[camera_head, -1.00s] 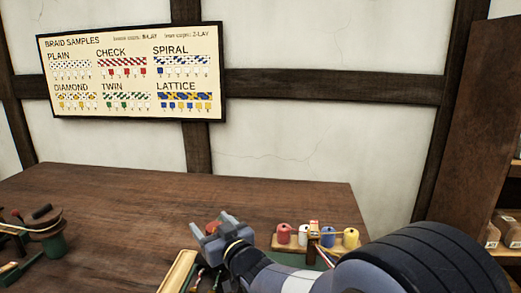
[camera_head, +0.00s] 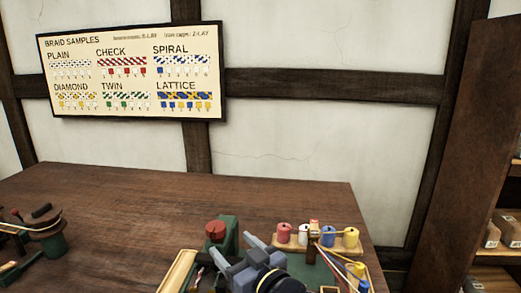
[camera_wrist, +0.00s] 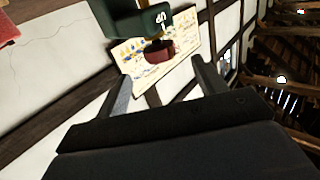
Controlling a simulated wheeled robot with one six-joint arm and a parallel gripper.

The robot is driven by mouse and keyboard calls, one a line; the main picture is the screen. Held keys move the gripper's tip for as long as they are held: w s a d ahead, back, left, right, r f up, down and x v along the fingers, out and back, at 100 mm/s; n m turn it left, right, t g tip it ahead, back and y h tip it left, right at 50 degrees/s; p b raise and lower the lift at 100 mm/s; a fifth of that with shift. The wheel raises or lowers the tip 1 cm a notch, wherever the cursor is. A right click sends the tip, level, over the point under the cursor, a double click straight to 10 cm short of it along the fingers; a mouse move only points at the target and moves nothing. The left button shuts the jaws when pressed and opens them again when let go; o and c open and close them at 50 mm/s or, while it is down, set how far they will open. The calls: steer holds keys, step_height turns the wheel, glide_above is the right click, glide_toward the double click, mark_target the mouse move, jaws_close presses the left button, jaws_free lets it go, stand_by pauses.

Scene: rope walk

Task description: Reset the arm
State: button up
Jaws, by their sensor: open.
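My gripper (camera_head: 247,250) is at the lower middle of the head view, over the front of the wooden table (camera_head: 130,205). Its two grey fingers stand apart with nothing between them. In the wrist view my gripper (camera_wrist: 162,78) is also open, its fingers pointing toward the wall and the sample board. A green post with a red knob (camera_head: 215,230) stands just left of and behind the fingers. A dark green part with a dark red piece (camera_wrist: 158,50) shows near the fingers in the wrist view. The wrist hides part of the table behind it.
A rack of thread spools (camera_head: 318,243), red, white, blue and yellow, stands right of my gripper with threads running forward. A reel (camera_head: 46,230) is at the left. A tan tray (camera_head: 178,272) lies in front. A braid sample board (camera_head: 133,70) hangs behind. The table's back left is clear.

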mark_target(212, 222)
steer(key=x, duration=1)
steer(key=shift+w+a, duration=0.25)
steer(key=shift+s+r+m+t+h+p, duration=0.1)
steer(key=shift+m+t+h+p, duration=0.2)
steer(key=shift+m+p, duration=0.1)
steer(key=shift+h, duration=0.3)
steer(key=m+t+h+p, duration=0.1)
steer(key=m+h+p, duration=0.1)
steer(key=p, duration=0.1)
steer(key=shift+d+t, duration=0.15)
steer(key=shift+t, duration=0.15)
